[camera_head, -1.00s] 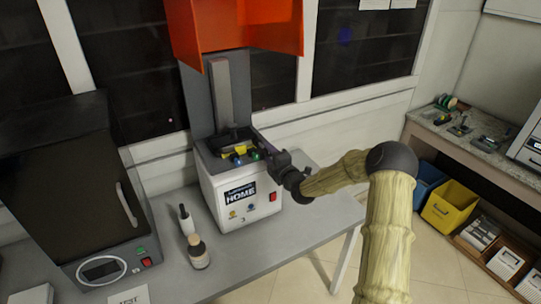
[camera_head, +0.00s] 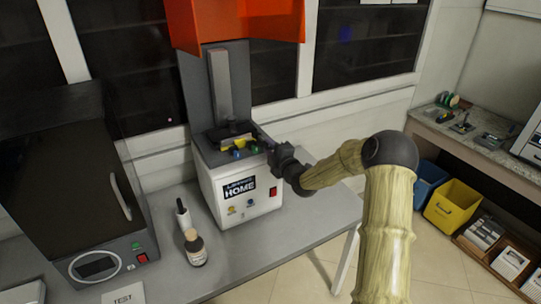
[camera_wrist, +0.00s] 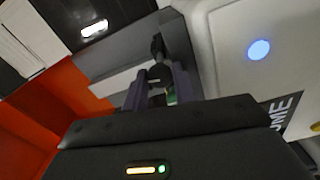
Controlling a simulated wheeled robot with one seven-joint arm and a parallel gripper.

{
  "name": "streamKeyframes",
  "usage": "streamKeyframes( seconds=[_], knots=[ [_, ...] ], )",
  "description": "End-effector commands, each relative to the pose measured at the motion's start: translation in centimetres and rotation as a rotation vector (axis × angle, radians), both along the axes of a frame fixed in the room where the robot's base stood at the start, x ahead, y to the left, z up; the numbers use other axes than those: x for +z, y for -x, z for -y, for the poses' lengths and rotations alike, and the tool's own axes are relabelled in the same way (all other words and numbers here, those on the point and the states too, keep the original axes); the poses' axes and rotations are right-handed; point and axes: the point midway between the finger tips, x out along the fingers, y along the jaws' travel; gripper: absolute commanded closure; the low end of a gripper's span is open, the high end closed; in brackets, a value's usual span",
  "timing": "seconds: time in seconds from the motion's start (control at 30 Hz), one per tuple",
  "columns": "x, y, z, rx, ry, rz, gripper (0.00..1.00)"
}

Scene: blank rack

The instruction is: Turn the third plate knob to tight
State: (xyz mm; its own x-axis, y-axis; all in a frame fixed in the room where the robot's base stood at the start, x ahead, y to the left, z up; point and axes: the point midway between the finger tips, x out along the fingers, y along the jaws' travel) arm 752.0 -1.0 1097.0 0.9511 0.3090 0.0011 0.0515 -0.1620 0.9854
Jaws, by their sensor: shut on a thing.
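The white printer (camera_head: 215,190) with a HOME screen stands on the grey table. A blue knob (camera_head: 237,155) and a green knob (camera_head: 253,149) show at its top, by the dark build plate. My gripper (camera_head: 268,152) reaches in from the right, beside the green knob. In the wrist view my gripper (camera_wrist: 160,82) is shut on a small dark plate knob (camera_wrist: 158,97), mostly hidden between the fingers. A bit of green shows beside the right finger. I cannot tell how far the knob is turned.
The raised orange cover (camera_head: 240,22) hangs above and behind the plate. A black machine (camera_head: 75,200) stands at the left. The table's right end is clear.

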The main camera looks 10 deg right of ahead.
Motion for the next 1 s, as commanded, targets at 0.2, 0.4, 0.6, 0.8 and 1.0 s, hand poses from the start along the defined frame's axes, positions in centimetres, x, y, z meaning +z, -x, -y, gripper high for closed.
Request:
streamKeyframes(
  seconds=[0.2,0.4,0.6,0.8,1.0],
  knots=[
    [-0.70,0.06,-0.03,0.001,-0.122,-0.043,0.96],
    [-0.64,0.07,0.01,0.000,-0.268,-0.091,0.96],
    [-0.59,0.07,0.00,0.000,-0.446,-0.150,0.96],
    [-0.56,0.07,0.02,-0.001,-0.627,-0.212,0.96],
    [-0.48,0.07,0.05,-0.002,-0.809,-0.270,0.96]
  ],
)
